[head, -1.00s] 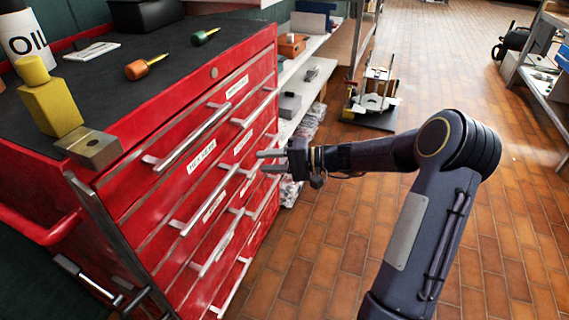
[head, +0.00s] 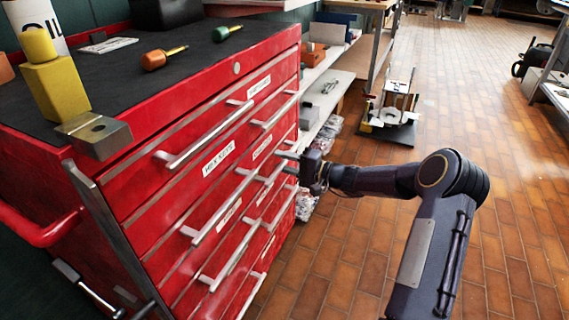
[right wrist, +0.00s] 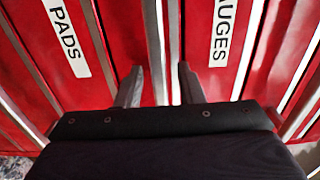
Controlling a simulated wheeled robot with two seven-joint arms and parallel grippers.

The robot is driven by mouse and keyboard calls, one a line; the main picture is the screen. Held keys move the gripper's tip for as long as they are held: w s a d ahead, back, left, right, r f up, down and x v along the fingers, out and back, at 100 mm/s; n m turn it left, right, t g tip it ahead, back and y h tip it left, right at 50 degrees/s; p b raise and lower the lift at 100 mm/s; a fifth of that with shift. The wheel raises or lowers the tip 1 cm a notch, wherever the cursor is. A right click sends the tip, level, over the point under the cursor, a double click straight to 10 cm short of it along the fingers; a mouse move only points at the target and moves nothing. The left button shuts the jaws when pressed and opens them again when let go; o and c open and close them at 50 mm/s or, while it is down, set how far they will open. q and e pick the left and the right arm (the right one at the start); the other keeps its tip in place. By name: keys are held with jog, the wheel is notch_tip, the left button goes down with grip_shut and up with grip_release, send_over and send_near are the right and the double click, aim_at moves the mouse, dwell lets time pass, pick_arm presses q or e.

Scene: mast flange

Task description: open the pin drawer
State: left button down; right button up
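The red tool cabinet (head: 140,205) fills the left of the head view. Its drawer front carries several bar handles and white labels, and all drawers look shut. One upper label (head: 218,160) seems to read "HEX KEYS"; the others are too small to read there, so I cannot tell which is the pin drawer. My right gripper (head: 287,162) is at the drawer front's right part. In the right wrist view its two fingers (right wrist: 159,88) are apart, with a pale bar handle (right wrist: 155,45) between them. Labels ending "PADS" (right wrist: 66,36) and "AUGES" (right wrist: 222,32) flank it. My left gripper is out of view.
A red side rail (head: 45,232) sticks out left. Shelving (head: 330,95) stands behind. The tiled floor (head: 340,260) to the right is open.

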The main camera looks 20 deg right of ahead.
grip_shut()
dwell(0.3)
